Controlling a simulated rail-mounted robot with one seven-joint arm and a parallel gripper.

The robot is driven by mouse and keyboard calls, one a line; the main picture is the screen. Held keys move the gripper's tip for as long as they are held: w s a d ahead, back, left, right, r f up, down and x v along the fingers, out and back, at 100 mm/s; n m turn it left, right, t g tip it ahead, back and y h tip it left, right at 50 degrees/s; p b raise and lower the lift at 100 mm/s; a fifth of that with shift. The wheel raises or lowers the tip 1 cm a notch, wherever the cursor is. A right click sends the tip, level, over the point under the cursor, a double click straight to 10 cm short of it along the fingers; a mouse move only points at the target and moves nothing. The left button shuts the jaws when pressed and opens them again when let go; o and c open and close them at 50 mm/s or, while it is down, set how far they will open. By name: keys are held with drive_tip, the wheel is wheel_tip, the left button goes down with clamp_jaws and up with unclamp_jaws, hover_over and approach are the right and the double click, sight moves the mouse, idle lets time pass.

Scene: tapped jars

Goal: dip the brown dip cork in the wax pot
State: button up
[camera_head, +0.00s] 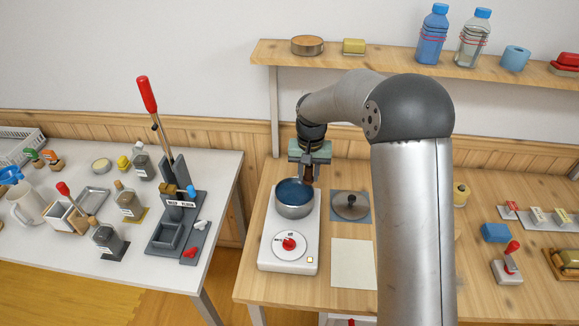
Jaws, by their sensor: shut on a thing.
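The wax pot (294,207) is a round metal pan with blue wax in it, standing on a white hot plate (290,258) with a red knob. My gripper (309,163) points down just above the back right rim of the pot. It is shut on a small brown thing, which looks like the brown dip cork (308,174). The cork shows only as a dark brown bit below the jaws. I cannot tell whether its lower end touches the wax or is behind the rim.
A lid (350,206) on a blue mat and a pale sheet (353,263) lie right of the hot plate. My arm hides part of the wooden table. A shelf (400,65) with bottles is above. A white table (110,245) with jars and a red-handled lever press (165,150) is at left.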

drive_tip(key=w+a+r, duration=0.2)
drive_tip(key=a, duration=0.2)
drive_tip(key=shift+s+f+b, duration=0.15)
drive_tip(key=shift+f+b, duration=1.35)
drive_tip(key=shift+f, duration=0.6)
drive_tip(key=shift+s+f+b, duration=0.1)
drive_tip(key=shift+f+b, duration=1.4)
drive_tip(key=shift+f, duration=0.55)
drive_tip(key=shift+f+b, duration=0.9)
drive_tip(key=shift+f, duration=0.45)
drive_tip(key=shift+r, duration=0.15)
idle(0.7)
drive_tip(key=shift+r+p, duration=1.15)
drive_tip(key=shift+r, duration=0.6)
